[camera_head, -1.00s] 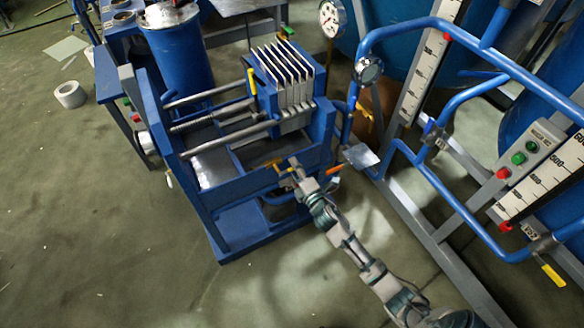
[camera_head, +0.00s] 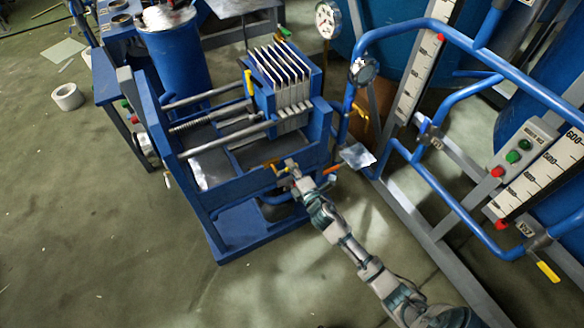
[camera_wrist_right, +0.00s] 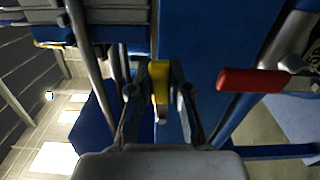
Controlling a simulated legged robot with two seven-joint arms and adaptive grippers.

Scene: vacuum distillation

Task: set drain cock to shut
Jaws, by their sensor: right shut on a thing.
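A yellow cock lever (camera_head: 270,166) sits at the front face of the blue filter press (camera_head: 234,252), at its lower right. I take it to be the drain cock's handle. My right gripper (camera_head: 286,167) reaches it from the front. In the right wrist view the two fingers of the right gripper (camera_wrist_right: 161,78) are closed around the yellow lever (camera_wrist_right: 159,88), one on each side. The cock's body is mostly hidden behind the gripper. My left gripper is not in view.
A red-orange handle (camera_head: 332,169) sticks out close to the right of the gripper; it also shows in the wrist view (camera_wrist_right: 252,80). Blue pipework (camera_head: 416,178) with gauges stands to the right. The floor (camera_head: 120,270) in front is clear.

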